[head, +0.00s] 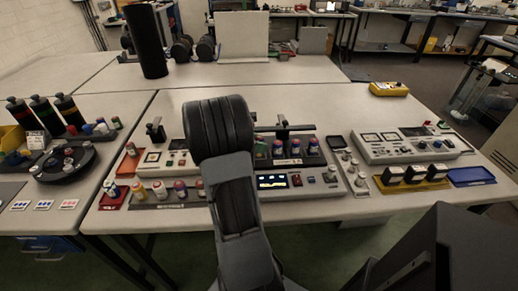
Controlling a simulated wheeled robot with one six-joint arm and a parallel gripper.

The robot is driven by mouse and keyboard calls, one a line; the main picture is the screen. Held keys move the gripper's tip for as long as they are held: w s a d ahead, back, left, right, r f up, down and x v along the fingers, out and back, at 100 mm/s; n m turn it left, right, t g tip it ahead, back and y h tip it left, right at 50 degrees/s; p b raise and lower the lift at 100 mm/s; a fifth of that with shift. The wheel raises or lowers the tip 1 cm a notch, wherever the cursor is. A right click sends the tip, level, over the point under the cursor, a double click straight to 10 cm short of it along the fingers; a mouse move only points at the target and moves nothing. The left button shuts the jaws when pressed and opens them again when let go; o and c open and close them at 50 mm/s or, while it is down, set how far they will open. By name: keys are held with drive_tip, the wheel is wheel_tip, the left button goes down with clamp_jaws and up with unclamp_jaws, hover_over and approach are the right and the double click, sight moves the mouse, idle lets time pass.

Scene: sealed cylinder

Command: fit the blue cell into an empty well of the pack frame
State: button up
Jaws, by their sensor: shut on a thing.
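My arm rises from the bottom middle of the head view, and its thick dark link covers the middle of the bench. My gripper and anything in it are hidden behind that link. A dark frame (289,162) with a pale label stands just right of the arm and looks like the pack frame. Several cells with coloured tops stand in it; its left end is partly covered, and I cannot make out an empty well. I cannot tell which cell is the blue cell.
A row of cells stands in a dark rack (170,200) left of the arm. A lit instrument (285,182) lies in front of the frame. A grey panel box (410,146), yellow tray (412,183) and blue tray (470,177) are right. A tall black cylinder (150,45) stands behind.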

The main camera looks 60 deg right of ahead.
drive_tip(key=shift+f, duration=0.9)
drive_tip(key=shift+f, duration=0.3)
drive_tip(key=o, duration=1)
drive_tip(key=shift+r, duration=0.1)
